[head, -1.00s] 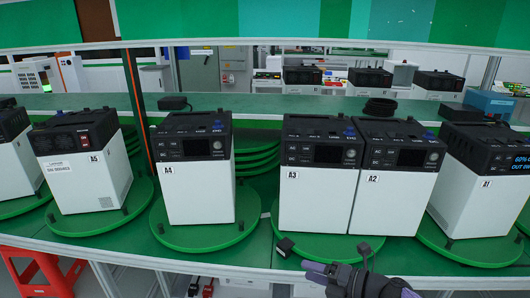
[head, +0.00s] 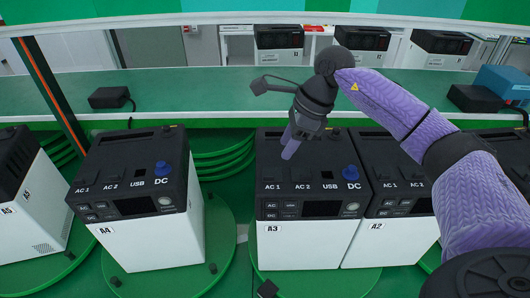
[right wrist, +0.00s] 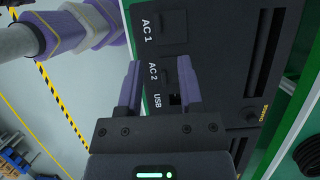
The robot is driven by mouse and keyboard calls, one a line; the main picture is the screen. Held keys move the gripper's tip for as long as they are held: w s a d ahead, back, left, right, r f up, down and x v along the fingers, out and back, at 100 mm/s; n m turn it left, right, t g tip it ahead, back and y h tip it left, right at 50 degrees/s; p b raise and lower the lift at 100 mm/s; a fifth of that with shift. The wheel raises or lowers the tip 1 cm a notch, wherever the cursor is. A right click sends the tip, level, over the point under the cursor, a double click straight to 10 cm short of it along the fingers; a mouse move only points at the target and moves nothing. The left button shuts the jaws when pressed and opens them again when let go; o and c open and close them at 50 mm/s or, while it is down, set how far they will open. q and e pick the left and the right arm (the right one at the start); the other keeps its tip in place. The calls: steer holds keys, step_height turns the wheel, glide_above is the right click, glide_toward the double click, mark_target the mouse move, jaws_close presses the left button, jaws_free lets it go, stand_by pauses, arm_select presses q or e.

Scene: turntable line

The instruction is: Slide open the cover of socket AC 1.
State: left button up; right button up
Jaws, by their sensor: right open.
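Power station A3 (head: 300,236) has a white body and a black top with sockets AC 1, AC 2, USB and a blue DC cap (head: 350,173). My right gripper (head: 289,150) is open and empty above the rear of A3's top, pointing down. In the right wrist view its fingers (right wrist: 160,78) are spread near the AC 2 and USB labels. There the AC 1 cover (right wrist: 172,30) is a dark flap beside its label, past the fingertips, and looks closed. The USB opening (right wrist: 175,99) shows uncovered. My left gripper is not in view.
Station A4 (head: 148,235) stands to the left on a green turntable (head: 222,226), and A2 (head: 395,240) stands close against A3's right side. A black box with a cable (head: 110,97) lies on the green shelf behind. A blue box (head: 503,84) is at the right.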

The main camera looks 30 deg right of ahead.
mark_target(269, 175)
steer(key=p+x, duration=0.1)
steer(key=x, duration=0.7)
steer(key=shift+s+a+f, duration=0.1)
steer(key=shift+s, duration=0.05)
jaws_close()
stand_by(1.0)
